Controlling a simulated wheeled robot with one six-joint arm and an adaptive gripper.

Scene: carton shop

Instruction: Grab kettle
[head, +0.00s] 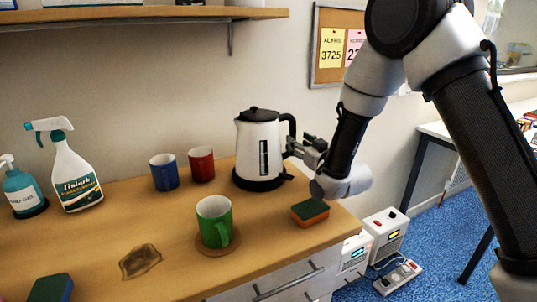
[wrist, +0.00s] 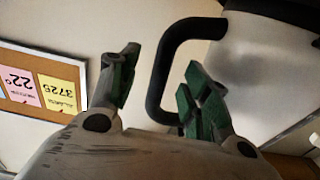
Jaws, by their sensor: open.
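The kettle (head: 259,146) is white with a black lid, base and handle, and stands upright on the wooden counter near the wall. Its handle faces right, toward my gripper (head: 303,146). In the wrist view, the kettle's white body (wrist: 265,70) is at the right. The black handle (wrist: 160,75) runs between the two green-padded fingers of my gripper (wrist: 158,88), which are open and apart. I cannot tell whether either finger touches the handle.
A blue mug (head: 164,173), a red mug (head: 202,164) and a green mug (head: 214,222) stand left of my gripper. A sponge (head: 310,212) lies near the counter's right edge. A spray bottle (head: 74,175) stands far left. A brown stain (head: 140,261) marks the front.

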